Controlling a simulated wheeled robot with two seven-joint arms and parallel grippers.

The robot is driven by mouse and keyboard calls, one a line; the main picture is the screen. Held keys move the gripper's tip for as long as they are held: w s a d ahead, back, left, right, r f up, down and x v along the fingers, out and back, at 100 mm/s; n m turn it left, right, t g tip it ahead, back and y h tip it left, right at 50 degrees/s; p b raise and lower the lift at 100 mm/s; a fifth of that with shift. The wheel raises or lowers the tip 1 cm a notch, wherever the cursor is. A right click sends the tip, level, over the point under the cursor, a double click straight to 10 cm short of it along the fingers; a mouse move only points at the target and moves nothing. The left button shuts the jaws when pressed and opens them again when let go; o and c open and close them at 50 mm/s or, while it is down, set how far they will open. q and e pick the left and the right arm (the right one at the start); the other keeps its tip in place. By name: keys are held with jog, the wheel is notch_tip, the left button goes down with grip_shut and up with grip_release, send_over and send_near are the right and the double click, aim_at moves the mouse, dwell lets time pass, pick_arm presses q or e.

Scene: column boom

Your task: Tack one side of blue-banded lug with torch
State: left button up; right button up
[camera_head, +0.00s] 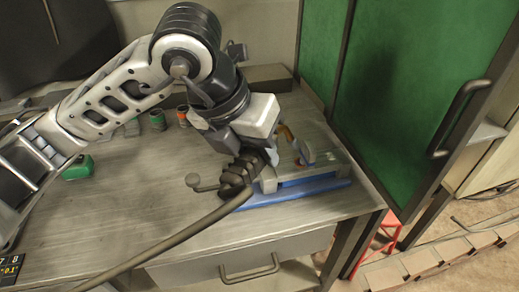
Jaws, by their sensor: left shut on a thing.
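My left gripper (245,165) comes in from the left and is shut on the dark torch (234,185) above the right part of the metal bench. The torch's brownish hose (170,240) runs from it down to the lower left. A grey plate assembly (325,160) lies just right of the gripper, with a long blue strip (300,192) along its near side. A small light piece with some blue (303,150) stands on it beside an orange part. I cannot tell for sure whether this is the blue-banded lug. The torch tip is hidden, so contact cannot be told. My right gripper is out of view.
The metal bench (130,210) is mostly clear at its front left. A green item (78,168) and small cans (157,119) stand toward the back. A green framed panel with a handle (415,80) rises close on the right. A red stool (375,245) is below.

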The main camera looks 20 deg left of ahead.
pick_arm(q)
jog(key=shift+p+v, duration=0.4)
jog(key=shift+v, duration=1.4)
jog(key=shift+w+d+r, duration=0.1)
jog(key=shift+w+d, duration=0.05)
